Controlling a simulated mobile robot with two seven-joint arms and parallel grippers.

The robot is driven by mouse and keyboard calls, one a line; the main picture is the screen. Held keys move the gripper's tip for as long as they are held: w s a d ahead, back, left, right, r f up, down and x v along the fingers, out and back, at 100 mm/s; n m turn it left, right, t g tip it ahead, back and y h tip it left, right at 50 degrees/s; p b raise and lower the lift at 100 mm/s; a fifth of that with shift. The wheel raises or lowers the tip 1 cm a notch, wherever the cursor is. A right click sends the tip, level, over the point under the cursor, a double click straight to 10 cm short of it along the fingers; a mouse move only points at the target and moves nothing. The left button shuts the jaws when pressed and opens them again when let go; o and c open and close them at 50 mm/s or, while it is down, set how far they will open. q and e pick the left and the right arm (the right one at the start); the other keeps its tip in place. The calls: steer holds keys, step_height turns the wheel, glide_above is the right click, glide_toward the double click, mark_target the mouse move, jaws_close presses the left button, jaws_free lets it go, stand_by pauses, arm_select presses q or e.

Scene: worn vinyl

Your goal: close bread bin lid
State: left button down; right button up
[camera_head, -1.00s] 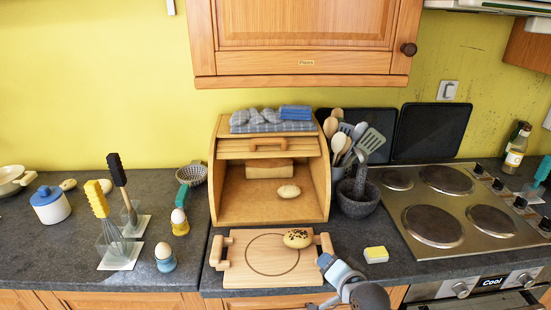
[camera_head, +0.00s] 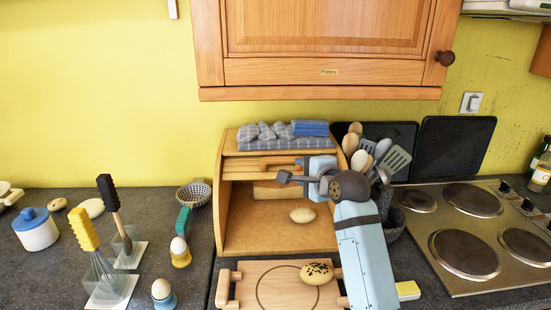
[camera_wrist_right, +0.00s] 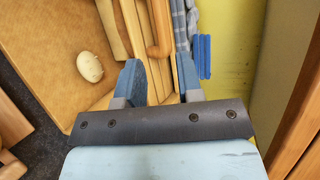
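The wooden bread bin (camera_head: 228,215) stands against the wall with its front open. Its lid (camera_head: 240,171) is rolled up, showing as a narrow slatted band at the top with a wooden handle (camera_head: 262,164). My right gripper (camera_head: 286,172) is in front of the lid, close to the handle's right part, and hides some of it. In the right wrist view, the two blue fingers (camera_wrist_right: 158,76) are apart, with the handle (camera_wrist_right: 160,30) just beyond the gap; contact cannot be told. My left gripper is not in view.
Inside the bin lie a bun (camera_head: 302,215) and a loaf (camera_head: 270,193). A seeded roll (camera_head: 317,273) sits on a board (camera_head: 248,268) in front. Utensils (camera_head: 395,160) and the hob (camera_head: 435,215) are at right. A cloth (camera_head: 255,143) lies on top. A cupboard (camera_head: 320,94) hangs above.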

mark_target(283, 161)
steer(key=x, duration=1.2)
steer(key=shift+w+a+f+p, duration=0.1)
steer(key=shift+w+p, duration=0.15)
steer(key=shift+p, duration=0.05)
jaws_close()
